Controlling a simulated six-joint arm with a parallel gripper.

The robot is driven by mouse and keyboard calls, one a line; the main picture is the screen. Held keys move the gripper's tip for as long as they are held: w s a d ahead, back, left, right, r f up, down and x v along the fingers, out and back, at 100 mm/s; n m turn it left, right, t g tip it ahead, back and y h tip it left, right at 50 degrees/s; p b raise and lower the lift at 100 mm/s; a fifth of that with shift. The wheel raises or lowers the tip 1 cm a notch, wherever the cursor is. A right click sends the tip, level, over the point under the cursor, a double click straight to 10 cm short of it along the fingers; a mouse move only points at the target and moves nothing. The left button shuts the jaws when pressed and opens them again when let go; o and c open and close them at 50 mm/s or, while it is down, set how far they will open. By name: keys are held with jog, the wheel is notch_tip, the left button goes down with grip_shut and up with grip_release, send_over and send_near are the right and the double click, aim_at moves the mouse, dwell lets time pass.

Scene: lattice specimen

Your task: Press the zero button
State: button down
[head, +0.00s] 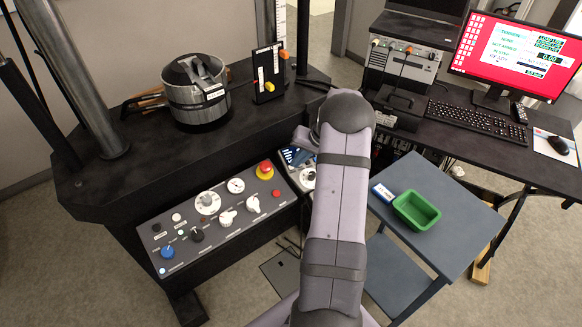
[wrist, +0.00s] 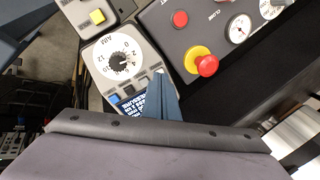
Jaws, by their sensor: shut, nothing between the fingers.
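No button marked zero can be read in either view. I cannot tell whether my fingertips touch anything. In the head view my arm hides the gripper.
The sloping control panel (head: 222,222) carries knobs, gauges and a red mushroom button on a yellow base (head: 264,170). A green tray (head: 416,210) and a blue-and-white box (head: 382,193) sit on the side table. A monitor (head: 520,48) and keyboard (head: 478,121) stand at right.

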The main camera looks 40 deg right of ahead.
jog(key=shift+b+x, duration=0.7)
jog(key=shift+x, duration=0.25)
jog(key=shift+r, duration=0.25)
jog(key=shift+p+v, duration=0.8)
jog(key=shift+v, duration=0.9)
jog(key=shift+a, duration=0.2)
